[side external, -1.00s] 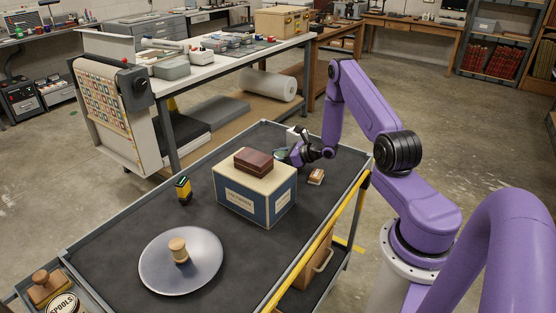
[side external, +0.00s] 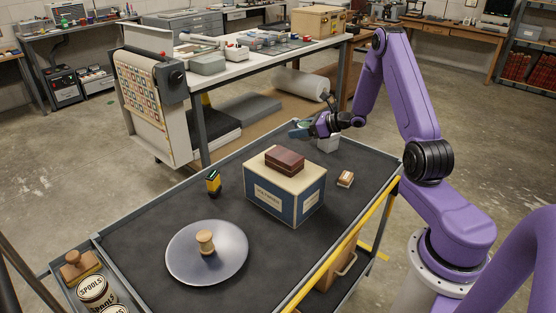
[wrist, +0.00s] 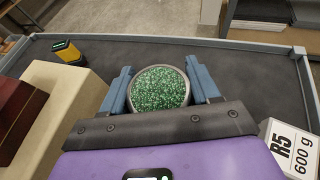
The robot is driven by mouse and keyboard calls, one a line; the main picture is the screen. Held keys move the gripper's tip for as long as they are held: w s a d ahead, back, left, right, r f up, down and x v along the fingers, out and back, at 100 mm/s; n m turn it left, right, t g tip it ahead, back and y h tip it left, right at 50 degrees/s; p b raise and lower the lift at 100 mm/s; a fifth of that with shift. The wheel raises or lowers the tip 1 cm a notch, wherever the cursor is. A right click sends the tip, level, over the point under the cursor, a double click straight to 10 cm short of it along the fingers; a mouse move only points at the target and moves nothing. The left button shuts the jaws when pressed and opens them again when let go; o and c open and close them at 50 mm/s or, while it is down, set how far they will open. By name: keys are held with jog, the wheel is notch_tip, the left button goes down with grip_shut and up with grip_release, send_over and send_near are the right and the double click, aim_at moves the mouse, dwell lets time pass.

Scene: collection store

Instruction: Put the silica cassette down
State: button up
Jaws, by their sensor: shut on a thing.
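The silica cassette (wrist: 160,88) is a round grey-rimmed dish of green beads. In the wrist view it sits between the two blue fingers of my gripper (wrist: 160,90), which are shut on its sides. In the side view my gripper (side external: 303,130) is over the far end of the dark trolley top (side external: 225,220), behind the blue-and-cream box. The cassette shows there only as a small greenish patch (side external: 300,126). It appears to be held above the surface; the exact gap cannot be told.
A white block marked R5 600 g (wrist: 291,148) stands close to my gripper's right. The blue-and-cream box (side external: 286,197) carries a maroon case (side external: 285,160).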

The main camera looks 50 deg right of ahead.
jog(key=w+a+r+n+g+y, duration=0.7)
jog(key=w+a+n+y, duration=0.15)
jog(key=a, duration=0.35)
jog(key=shift+n+h, duration=0.25)
jog(key=shift+h, duration=0.1)
notch_tip(320, 180, down, 18)
jog(key=shift+d+f, duration=0.1)
jog(key=shift+f, duration=0.05)
jog(key=o, duration=1.1)
jog(key=shift+f, duration=0.15)
jog(key=shift+s+d+r, duration=0.1)
jog(key=shift+d+r, duration=0.1)
jog(key=shift+r, duration=0.05)
jog(key=v, duration=1.1)
jog(key=shift+s+d+r, duration=0.15)
jog(key=shift+d+r, duration=0.05)
